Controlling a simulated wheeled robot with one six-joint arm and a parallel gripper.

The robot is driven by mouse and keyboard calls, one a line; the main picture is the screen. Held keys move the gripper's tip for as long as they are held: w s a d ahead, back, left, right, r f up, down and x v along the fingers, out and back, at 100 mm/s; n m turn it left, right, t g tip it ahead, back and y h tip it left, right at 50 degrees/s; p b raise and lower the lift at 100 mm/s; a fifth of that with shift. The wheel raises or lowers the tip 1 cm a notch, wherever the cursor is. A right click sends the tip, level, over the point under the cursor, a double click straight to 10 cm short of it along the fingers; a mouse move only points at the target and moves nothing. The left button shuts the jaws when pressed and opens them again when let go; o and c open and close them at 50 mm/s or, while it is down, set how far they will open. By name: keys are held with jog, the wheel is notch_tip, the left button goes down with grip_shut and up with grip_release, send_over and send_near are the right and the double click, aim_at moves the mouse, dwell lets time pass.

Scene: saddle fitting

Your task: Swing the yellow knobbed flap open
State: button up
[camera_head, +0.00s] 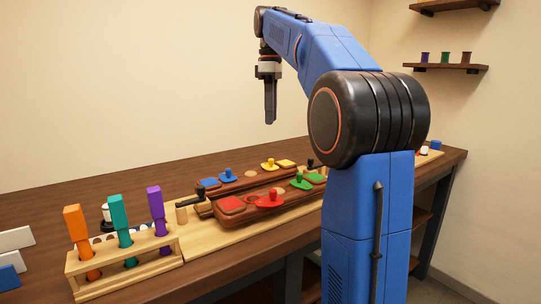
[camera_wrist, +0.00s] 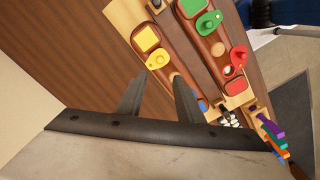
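The yellow knobbed flap (camera_head: 270,165) lies on the far dark wooden saddle-shaped block, with its knob standing up. It also shows in the wrist view (camera_wrist: 158,61), just beside a yellow square (camera_wrist: 147,39) on the same block. My gripper (camera_head: 270,122) hangs pointing down, high above the bench and apart from the flap. In the wrist view its two fingers (camera_wrist: 158,82) are spread with nothing between them. The flap shows just beyond the fingertips in that view. What lies under the flap is hidden.
Blue (camera_head: 228,175), red (camera_head: 269,200) and green (camera_head: 301,181) knobbed flaps lie on the two blocks. A wooden rack (camera_head: 125,272) with orange, teal and purple bars stands at the left front. My own arm covers part of the bench's right side. The air around my gripper is clear.

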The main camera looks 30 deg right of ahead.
notch_tip(320, 180, down, 14)
jog(key=shift+r, duration=0.25)
dwell(0.3)
grip_shut()
